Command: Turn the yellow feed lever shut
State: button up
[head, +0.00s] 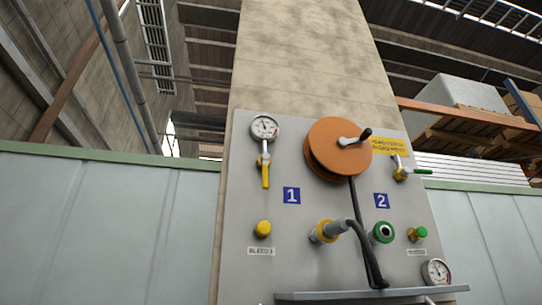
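The yellow feed lever (265,176) is on the left side of a grey panel (238,205), left of the blue number 1 sign (292,195). Its handle hangs straight down from a small valve, in line with the stub under the upper round gauge (265,128). A green lever (418,171) at the upper right of the panel points sideways to the right. My gripper is not in view, and nothing touches the yellow lever.
An orange reel (322,140) with a crank sticks out right of the yellow lever. A black hose (355,205) runs down from it past a plugged connector (325,232). A grey ledge (300,296) crosses below. The area around the yellow lever looks clear.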

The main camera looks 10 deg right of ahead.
aim_at(265, 158)
jog(key=u, duration=0.75)
jog(key=i, duration=0.65)
jog(key=z, duration=0.75)
